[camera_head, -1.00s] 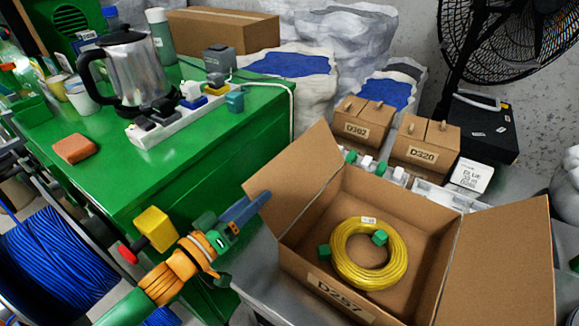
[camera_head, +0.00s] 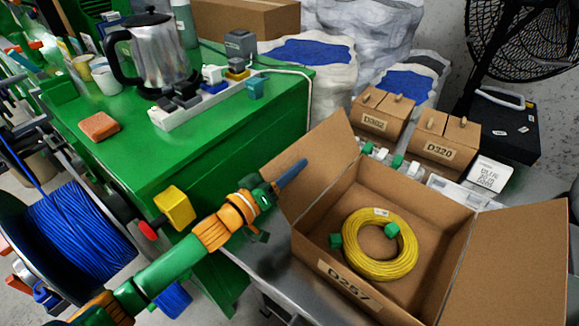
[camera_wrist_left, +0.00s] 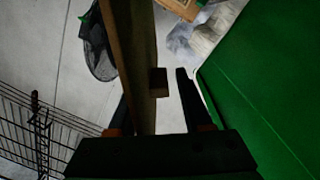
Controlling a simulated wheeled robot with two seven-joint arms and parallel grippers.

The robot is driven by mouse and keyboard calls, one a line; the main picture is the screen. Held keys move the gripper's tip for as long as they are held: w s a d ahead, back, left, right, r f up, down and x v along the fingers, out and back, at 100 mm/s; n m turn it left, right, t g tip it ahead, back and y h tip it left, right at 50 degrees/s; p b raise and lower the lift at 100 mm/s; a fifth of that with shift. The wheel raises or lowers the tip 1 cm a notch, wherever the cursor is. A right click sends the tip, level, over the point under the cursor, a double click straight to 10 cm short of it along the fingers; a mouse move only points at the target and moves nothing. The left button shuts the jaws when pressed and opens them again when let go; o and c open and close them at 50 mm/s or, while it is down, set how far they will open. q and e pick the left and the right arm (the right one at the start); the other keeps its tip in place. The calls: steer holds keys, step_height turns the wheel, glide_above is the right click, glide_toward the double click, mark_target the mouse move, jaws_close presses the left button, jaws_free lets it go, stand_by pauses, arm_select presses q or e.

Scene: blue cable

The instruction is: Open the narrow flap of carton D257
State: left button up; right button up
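Carton D257 (camera_head: 348,284) stands open at the lower right in the head view, with a coil of yellow cable (camera_head: 380,245) inside. One brown flap (camera_head: 325,150) rises on its left side. Another flap (camera_head: 510,265) leans out on the right. My left gripper (camera_head: 291,174) is at the left flap, its finger overlapping the flap's outer part in the picture. In the left wrist view a brown panel (camera_wrist_left: 138,60) runs edge-on between my spread fingers (camera_wrist_left: 158,105), nearer the left one, with a gap to the right finger. My right gripper is not in view.
A green workbench (camera_head: 140,165) with a kettle (camera_head: 160,55) and a power strip (camera_head: 200,105) stands left of the carton. Small cartons D302 (camera_head: 378,122) and D320 (camera_head: 440,152) stand behind it. A blue cable spool (camera_head: 75,230) is at the lower left.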

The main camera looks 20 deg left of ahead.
arm_select(q)
jaws_close()
steer(key=shift+f, duration=0.1)
stand_by(1.1)
